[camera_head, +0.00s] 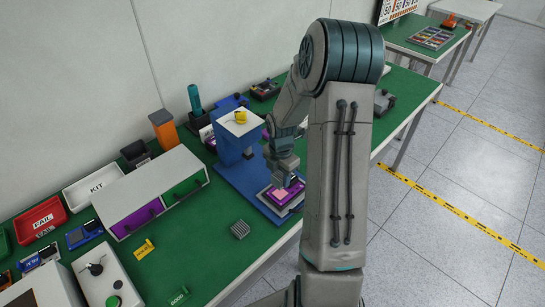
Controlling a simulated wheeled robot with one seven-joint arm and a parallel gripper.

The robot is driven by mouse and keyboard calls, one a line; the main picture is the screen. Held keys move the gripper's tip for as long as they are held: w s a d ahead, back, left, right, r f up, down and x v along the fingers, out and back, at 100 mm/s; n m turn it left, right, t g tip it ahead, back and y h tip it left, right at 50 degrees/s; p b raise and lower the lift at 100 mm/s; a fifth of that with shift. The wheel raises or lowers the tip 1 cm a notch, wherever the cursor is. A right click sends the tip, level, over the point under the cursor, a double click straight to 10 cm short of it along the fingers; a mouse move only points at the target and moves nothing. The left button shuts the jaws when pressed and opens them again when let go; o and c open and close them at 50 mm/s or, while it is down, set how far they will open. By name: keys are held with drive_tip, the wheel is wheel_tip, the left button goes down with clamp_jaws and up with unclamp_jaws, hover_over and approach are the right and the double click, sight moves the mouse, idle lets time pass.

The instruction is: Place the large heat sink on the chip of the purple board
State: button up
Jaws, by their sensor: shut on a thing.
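The purple board (293,201) lies on a blue fixture (240,181) near the table's front edge. A pink square (280,194) shows on the board; I cannot tell if it is the chip or a pad over it. My gripper (290,183) is just above the board's back part, beside the pink square. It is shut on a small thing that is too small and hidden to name. A grey finned heat sink (240,229) lies on the green mat, front left of the fixture. I cannot tell whether it is the large one.
A blue stand (233,148) with a yellow item (240,117) on top rises behind the board. A drawer box (150,185) with purple and green drawers is at left. Red and white bins stand farther left. The green mat (215,265) is clear around the heat sink.

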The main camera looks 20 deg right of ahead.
drive_tip(key=shift+w+d+r+n, duration=0.25)
drive_tip(key=shift+w+d+n, duration=0.15)
drive_tip(key=shift+a, duration=0.2)
drive_tip(key=b, duration=0.4)
hover_over(280, 193)
drive_tip(key=shift+f, duration=2.9)
drive_tip(key=shift+f, duration=0.6)
drive_tip(key=o, duration=1.1)
drive_tip(key=shift+o, duration=0.2)
